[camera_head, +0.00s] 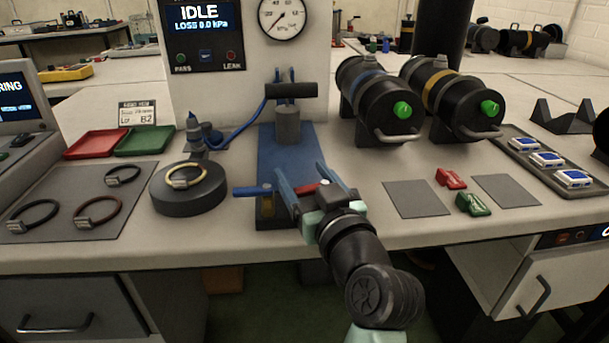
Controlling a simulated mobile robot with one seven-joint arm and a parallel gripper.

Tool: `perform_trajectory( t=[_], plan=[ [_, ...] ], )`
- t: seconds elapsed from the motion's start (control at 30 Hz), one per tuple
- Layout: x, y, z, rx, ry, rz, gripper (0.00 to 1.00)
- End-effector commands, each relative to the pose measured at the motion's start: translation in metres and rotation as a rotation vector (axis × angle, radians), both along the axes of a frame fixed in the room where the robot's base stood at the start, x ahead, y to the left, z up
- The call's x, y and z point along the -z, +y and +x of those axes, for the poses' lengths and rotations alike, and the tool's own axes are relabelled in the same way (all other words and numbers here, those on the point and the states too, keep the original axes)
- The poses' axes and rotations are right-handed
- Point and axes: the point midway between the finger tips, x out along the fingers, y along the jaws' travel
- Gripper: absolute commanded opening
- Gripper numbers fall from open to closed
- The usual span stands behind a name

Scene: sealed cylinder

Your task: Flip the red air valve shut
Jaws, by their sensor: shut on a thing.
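The red air valve (306,188) is at the front end of the blue base plate (283,150), near the bench's front edge. A short red lever part shows; the rest is hidden by my gripper. My gripper (303,180) reaches in from the front right, its two blue-grey fingers on either side of the red lever, shut on it. A blue valve lever (252,190) lies to the left of the red one, pointing left, on a brass-coloured body.
A grey post with a black clamp bar (291,90) stands on the plate behind my gripper. A black round block (188,190) with a ring stands to the left. Two black cylinders (380,98) with green caps lie at the back right. Grey mats (416,199) lie to the right.

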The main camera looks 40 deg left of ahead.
Motion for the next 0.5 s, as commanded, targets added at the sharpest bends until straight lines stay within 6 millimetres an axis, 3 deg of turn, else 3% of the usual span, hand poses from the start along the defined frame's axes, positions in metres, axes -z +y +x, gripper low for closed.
perform_trajectory(
  t=[0.5],
  plan=[
    [-0.0018, 0.0003, 0.0089, 0.246, 0.006, 0.0, 0.18]
  ],
)
